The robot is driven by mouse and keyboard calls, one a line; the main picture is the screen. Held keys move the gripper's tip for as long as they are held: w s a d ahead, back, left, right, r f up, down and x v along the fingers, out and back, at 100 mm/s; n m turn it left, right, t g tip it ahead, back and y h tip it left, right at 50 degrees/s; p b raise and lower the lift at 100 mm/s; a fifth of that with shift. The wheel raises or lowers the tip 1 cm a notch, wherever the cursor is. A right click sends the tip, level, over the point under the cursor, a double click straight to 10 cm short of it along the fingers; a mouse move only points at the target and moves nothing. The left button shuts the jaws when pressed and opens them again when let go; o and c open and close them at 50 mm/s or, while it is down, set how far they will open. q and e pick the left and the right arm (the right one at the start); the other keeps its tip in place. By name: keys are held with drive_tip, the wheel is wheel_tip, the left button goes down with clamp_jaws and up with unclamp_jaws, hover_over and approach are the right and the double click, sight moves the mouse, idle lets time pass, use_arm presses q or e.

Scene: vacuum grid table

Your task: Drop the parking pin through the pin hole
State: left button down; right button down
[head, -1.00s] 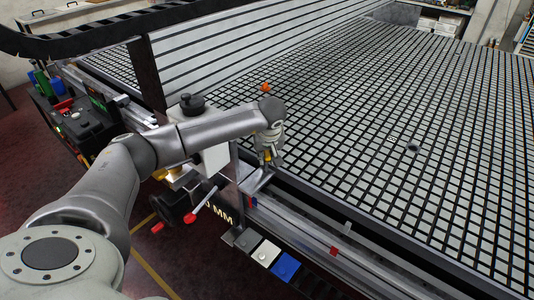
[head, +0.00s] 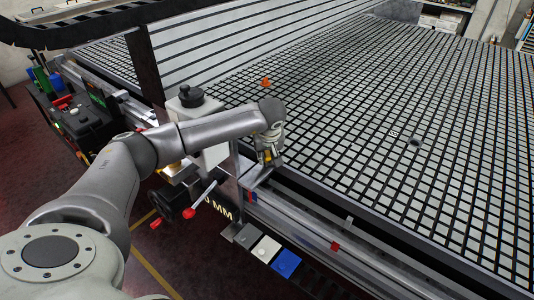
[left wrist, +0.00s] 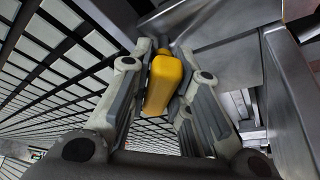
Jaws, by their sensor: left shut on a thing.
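My left gripper (head: 268,156) is shut on the yellow parking pin (left wrist: 164,82), which stands between its two fingers in the left wrist view. In the head view only a small yellow bit of the pin shows between the fingers. The gripper points down over a grey metal bracket (head: 257,176) at the table's near edge. In the left wrist view the pin's far end is close to grey metal (left wrist: 215,45); I cannot tell whether they touch. I cannot make out the pin hole. My right gripper is not in view.
The black and pale grid table (head: 450,120) fills the right side. An orange piece (head: 265,82) and a dark round piece (head: 414,141) are on it. A white housing with a black knob (head: 190,96) stands behind my forearm. Red-ended handles (head: 189,212) stick out below.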

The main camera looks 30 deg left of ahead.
use_arm(q)
drive_tip(key=shift+s+d+f, duration=0.1)
drive_tip(key=shift+s+f, duration=0.05)
drive_tip(key=shift+f, duration=0.25)
drive_tip(key=c, duration=1.8)
unclamp_jaws()
drive_tip(key=o, duration=0.5)
drive_tip(key=shift+o, duration=0.2)
drive_tip(key=shift+r, duration=0.2)
drive_tip(key=shift+r, duration=0.55)
drive_tip(key=v, duration=0.5)
drive_tip(key=shift+s+r, duration=0.1)
drive_tip(key=shift+r, duration=0.1)
drive_tip(key=shift+s+d+r, duration=0.25)
drive_tip(key=shift+d+r, duration=0.1)
drive_tip(key=shift+r, duration=0.15)
